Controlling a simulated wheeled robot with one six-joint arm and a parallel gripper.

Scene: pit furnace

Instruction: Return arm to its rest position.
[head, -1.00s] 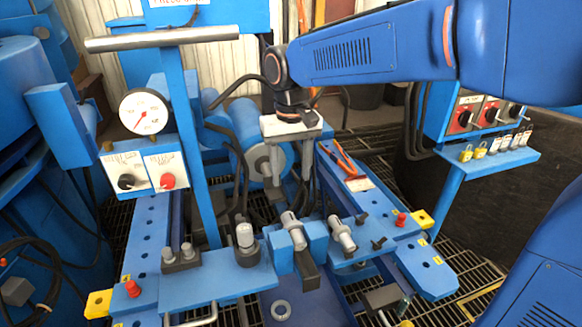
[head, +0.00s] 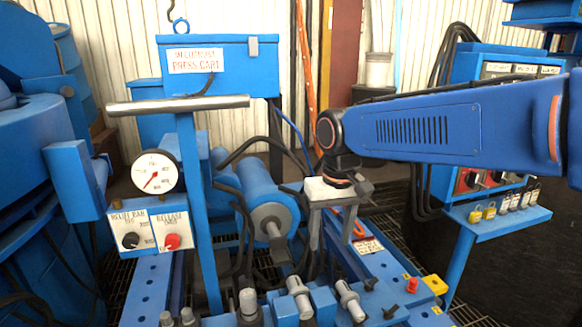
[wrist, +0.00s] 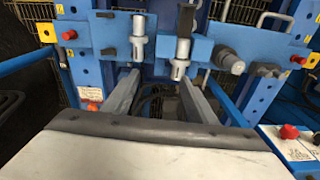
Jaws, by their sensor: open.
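My arm reaches in from the right in the head view, and my gripper (head: 330,236) hangs pointing down above the press cart's blue frame. In the wrist view my gripper (wrist: 155,88) shows two grey fingers spread apart with nothing between them. The fingers are short of the grey cylindrical fittings (wrist: 180,55) on the blue crossbar, which also show in the head view (head: 300,298). I see no object held.
The press cart (head: 222,80) has a horizontal grey bar (head: 178,105), a pressure gauge (head: 157,171) and a red knob (head: 172,241). A shelf with several padlocks (head: 489,210) and a control panel (head: 495,120) stand on the right. A blue cylinder (head: 268,205) lies behind the gauge post.

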